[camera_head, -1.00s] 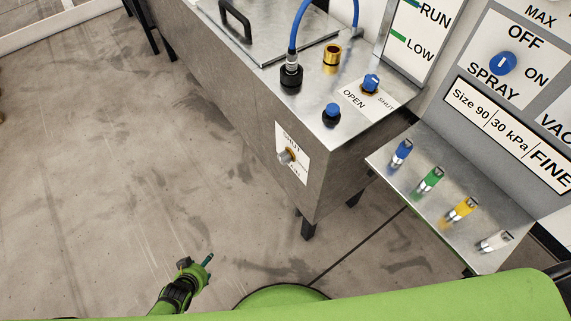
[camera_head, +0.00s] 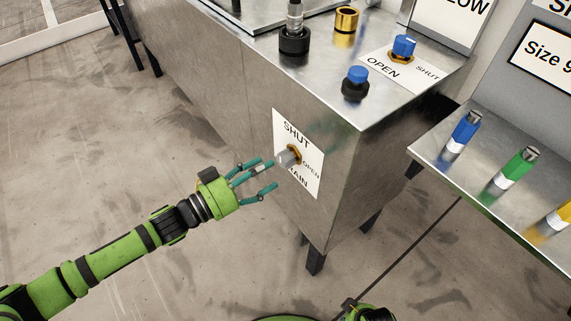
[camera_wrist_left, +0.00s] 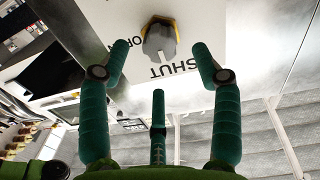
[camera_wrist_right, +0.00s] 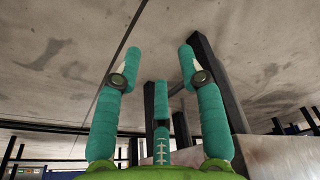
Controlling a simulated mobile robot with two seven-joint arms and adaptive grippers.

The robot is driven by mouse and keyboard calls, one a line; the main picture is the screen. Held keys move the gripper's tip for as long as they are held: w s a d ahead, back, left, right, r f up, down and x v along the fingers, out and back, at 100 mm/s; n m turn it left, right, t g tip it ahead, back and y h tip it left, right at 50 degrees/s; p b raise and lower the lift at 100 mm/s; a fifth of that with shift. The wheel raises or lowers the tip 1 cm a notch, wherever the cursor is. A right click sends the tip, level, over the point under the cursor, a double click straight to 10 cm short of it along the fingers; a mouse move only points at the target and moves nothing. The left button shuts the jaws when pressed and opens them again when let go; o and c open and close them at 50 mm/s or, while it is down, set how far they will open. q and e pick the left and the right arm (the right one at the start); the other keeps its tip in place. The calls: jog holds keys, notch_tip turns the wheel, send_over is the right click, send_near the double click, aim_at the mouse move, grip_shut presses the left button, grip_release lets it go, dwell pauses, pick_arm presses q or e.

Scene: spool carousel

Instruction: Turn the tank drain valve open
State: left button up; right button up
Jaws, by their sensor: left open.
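The drain valve (camera_head: 286,159) is a grey knob on a brass-coloured collar, on a white label plate (camera_head: 312,181) on the tank's side. The plate reads SHUT at the top and OPEN at the right; the lower word is partly covered. I cannot tell the knob's exact setting. My left gripper (camera_head: 266,174) is open, its fingers pointing at the knob from the left, close to it. In the left wrist view the knob (camera_wrist_left: 160,40) lies beyond and between the spread fingertips, apart from them. My right gripper (camera_wrist_right: 158,65) is open and empty above the floor.
The steel tank (camera_head: 215,75) carries a blue knob (camera_head: 403,47) with its own OPEN/SHUT label and a blue-capped black fitting (camera_head: 355,83) on top. A shelf (camera_head: 425,150) with coloured cylinders stands at the right. The floor left of the tank is clear.

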aim_at(281, 162)
pick_arm(q)
jog(key=x, duration=0.6)
jog(key=shift+w+d+b, duration=0.1)
jog(key=shift+b, duration=0.2)
jog(key=c, duration=1.1)
